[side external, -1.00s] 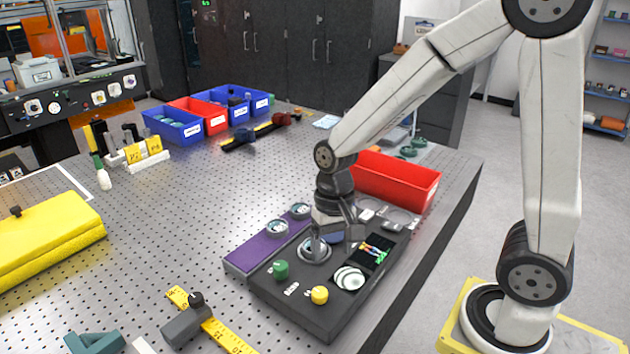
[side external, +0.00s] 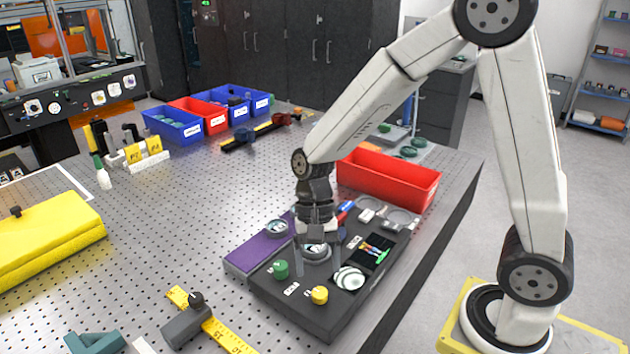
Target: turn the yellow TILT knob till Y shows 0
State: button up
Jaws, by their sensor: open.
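The yellow TILT knob (side external: 319,295) stands on the front part of the dark interferometer panel (side external: 318,324). A green knob (side external: 281,269) stands to its left and farther back. A small screen with coloured marks (side external: 375,251) is at the panel's right; any Y reading is too small to read. A round fringe display (side external: 349,279) lies between the screen and the yellow knob. My gripper (side external: 319,262) is open and points down over the round stage (side external: 317,252), behind the yellow knob and apart from it. Its fingers partly cover that stage.
A purple strip (side external: 246,262) with a round part (side external: 276,228) lies along the panel's left. A red bin (side external: 390,180) stands behind.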

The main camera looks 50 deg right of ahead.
aim_at(319, 292)
jog(key=shift+x, duration=2.45)
grip_shut()
